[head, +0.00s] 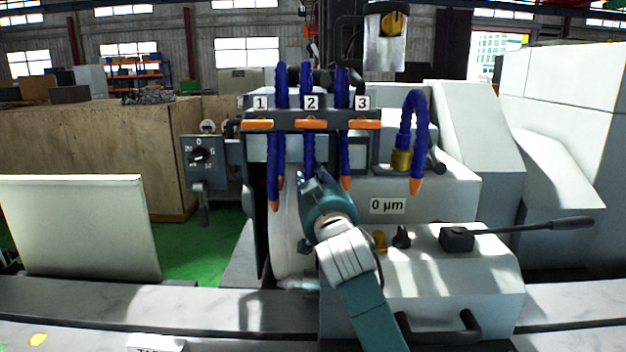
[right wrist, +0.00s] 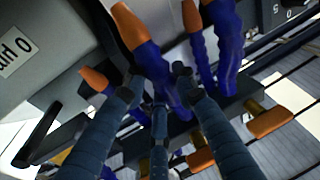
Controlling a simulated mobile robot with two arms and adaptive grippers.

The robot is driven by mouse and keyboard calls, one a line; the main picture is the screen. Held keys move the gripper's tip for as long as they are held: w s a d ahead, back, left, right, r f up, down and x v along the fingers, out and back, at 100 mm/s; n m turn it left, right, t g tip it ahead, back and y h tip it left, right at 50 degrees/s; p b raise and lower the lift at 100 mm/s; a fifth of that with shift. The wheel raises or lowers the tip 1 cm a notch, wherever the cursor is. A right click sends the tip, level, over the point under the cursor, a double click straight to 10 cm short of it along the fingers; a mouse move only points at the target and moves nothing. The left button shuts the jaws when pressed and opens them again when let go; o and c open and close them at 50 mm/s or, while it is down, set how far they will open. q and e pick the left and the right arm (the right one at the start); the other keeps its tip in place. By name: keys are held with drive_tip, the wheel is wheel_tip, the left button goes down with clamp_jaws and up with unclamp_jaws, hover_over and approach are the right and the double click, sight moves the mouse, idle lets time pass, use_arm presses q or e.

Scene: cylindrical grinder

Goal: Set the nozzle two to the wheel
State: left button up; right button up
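The nozzle two (head: 308,150), a blue jointed hose under label 2, hangs from the coolant bar. Its lower end is hidden behind my right gripper in the head view. My right gripper (head: 314,184) is at its lower part. In the right wrist view, the gripper's fingers (right wrist: 158,88) are apart around a blue hose with an orange tip (right wrist: 130,25), with a gap between the fingertips; contact cannot be told. The pale grinding wheel (head: 288,240) stands behind and left of my right arm, partly hidden. My left gripper is not in view.
Nozzle one (head: 273,170) and nozzle three (head: 346,165) hang close on either side. Another blue hose (head: 417,140) hangs at right. An orange lever (head: 311,124) sits below label 2. A black lever (head: 540,228) juts right from the grey housing, below a "0 µm" display (head: 388,206).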

drive_tip(key=o, duration=0.4)
drive_tip(key=shift+a, duration=0.2)
drive_tip(key=shift+c, duration=0.2)
drive_tip(key=shift+s+d, duration=0.1)
drive_tip(key=shift+s, duration=0.25)
drive_tip(key=v, duration=1.1)
drive_tip(key=shift+s, duration=0.15)
